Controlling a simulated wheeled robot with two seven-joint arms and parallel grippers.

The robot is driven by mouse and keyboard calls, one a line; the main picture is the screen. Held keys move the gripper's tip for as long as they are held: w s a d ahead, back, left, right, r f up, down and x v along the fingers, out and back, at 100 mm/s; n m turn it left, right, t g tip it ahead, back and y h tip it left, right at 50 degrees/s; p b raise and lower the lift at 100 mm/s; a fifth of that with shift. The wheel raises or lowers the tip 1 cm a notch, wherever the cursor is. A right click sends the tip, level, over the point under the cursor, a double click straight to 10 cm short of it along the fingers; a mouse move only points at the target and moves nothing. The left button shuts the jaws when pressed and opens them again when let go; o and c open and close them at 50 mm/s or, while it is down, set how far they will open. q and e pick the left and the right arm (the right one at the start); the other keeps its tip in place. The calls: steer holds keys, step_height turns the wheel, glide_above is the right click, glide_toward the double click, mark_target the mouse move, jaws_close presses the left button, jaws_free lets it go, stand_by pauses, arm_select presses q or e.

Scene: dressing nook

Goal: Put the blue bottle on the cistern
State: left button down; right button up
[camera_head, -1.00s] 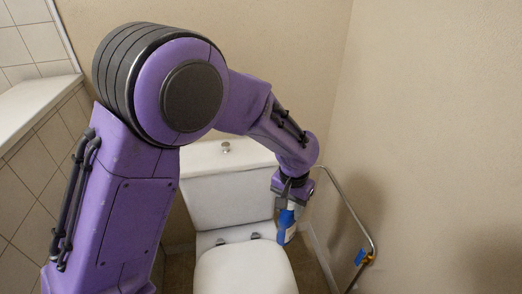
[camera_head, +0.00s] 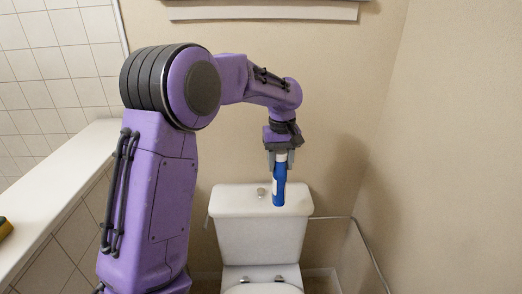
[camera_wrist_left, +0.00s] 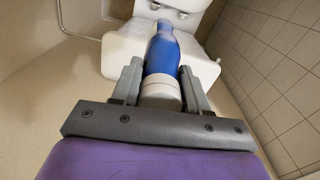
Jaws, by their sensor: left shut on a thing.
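The blue bottle (camera_head: 279,185) has a white cap end and hangs upright below my left gripper (camera_head: 279,158). The gripper is shut on its white top. In the head view the bottle's lower end overlaps the lid of the white cistern (camera_head: 237,200); I cannot tell whether it touches. In the left wrist view the blue bottle (camera_wrist_left: 162,55) points away between the two fingers of the left gripper (camera_wrist_left: 162,88), with the white cistern (camera_wrist_left: 118,50) behind it. My right gripper is not in view.
The toilet seat (camera_head: 262,288) is below, at the bottom edge. A white-topped tiled ledge (camera_head: 50,195) runs along the left. A grab rail (camera_head: 365,250) is on the right. A shelf or frame edge (camera_head: 262,13) is on the wall above.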

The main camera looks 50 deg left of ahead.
arm_select(q)
steer(key=shift+a+r, duration=0.3)
steer(key=shift+a, duration=0.2)
steer(key=w+a+f+p, duration=0.2)
steer(key=w+f+p, duration=0.1)
steer(key=w+f, duration=0.3)
steer(key=w+a+f+p, duration=0.3)
steer(key=w+f, duration=0.3)
steer(key=f, duration=0.1)
steer(key=shift+w+a, duration=0.25)
steer(key=shift+a, duration=0.1)
steer(key=shift+f, duration=0.2)
steer(key=c, duration=0.6)
jaws_free()
steer(key=shift+o, duration=0.2)
step_height(320, 180, up, 12)
steer(key=b, duration=0.1)
steer(key=shift+r+b, duration=0.2)
steer(key=shift+b, duration=0.1)
